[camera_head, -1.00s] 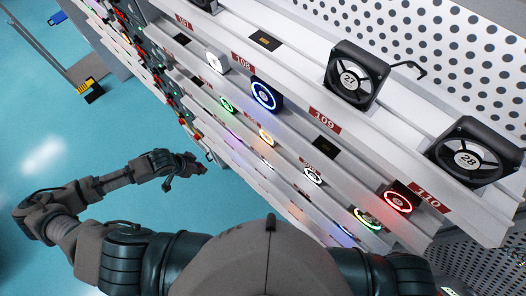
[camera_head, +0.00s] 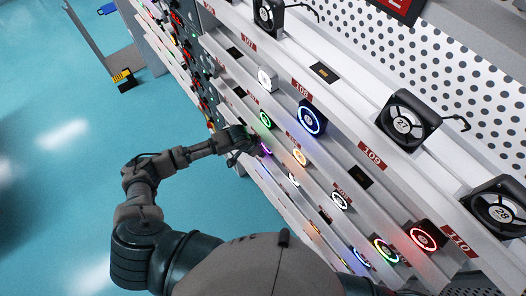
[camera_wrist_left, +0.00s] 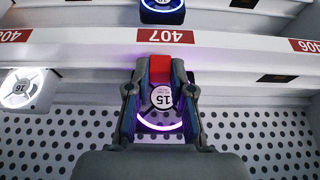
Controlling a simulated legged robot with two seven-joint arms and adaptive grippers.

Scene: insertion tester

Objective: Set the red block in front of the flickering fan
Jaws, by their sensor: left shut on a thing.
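In the left wrist view my left gripper (camera_wrist_left: 161,88) is shut on the red block (camera_wrist_left: 178,72), which sits between its fingertips. Right by it, between the fingers, is the fan labelled 15 (camera_wrist_left: 161,98) with a purple glowing ring, partly covered by the fingers and the block. In the head view my left gripper (camera_head: 250,150) is at the rack beside a purple-lit fan (camera_head: 265,149); the block cannot be made out there. Stills do not show which fan flickers. My right gripper is out of view.
The tiered white rack (camera_head: 385,185) carries several fans with coloured rings. A red 407 label (camera_wrist_left: 165,36) is on the shelf edge by the block. A blue-lit fan (camera_wrist_left: 162,10) and a white-lit fan (camera_wrist_left: 20,88) are nearby. Open blue floor (camera_head: 60,190) lies to the left.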

